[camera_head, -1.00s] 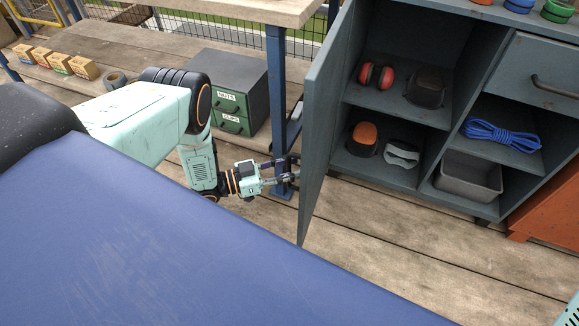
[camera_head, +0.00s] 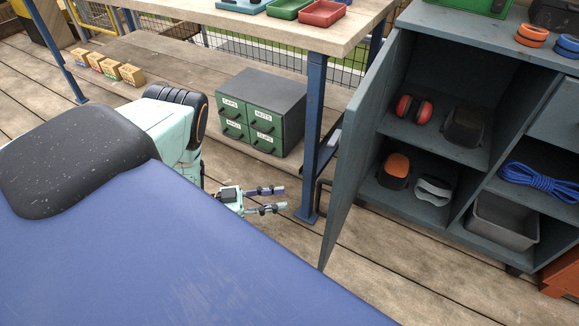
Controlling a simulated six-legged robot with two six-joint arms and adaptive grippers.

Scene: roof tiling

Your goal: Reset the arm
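My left arm comes in from the left, over the far edge of my blue body. My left gripper (camera_head: 272,199) is low beside the table leg, with its two fingers spread apart and nothing between them. It is clear of the open grey cabinet door (camera_head: 360,150), with a gap between the fingertips and the door. My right gripper is out of view.
The cabinet (camera_head: 478,32) holds red ear muffs (camera_head: 413,108), a blue rope (camera_head: 540,182) and a grey bin (camera_head: 502,221). A green drawer box (camera_head: 262,110) stands behind my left arm. The blue table leg (camera_head: 314,140) is close to my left gripper.

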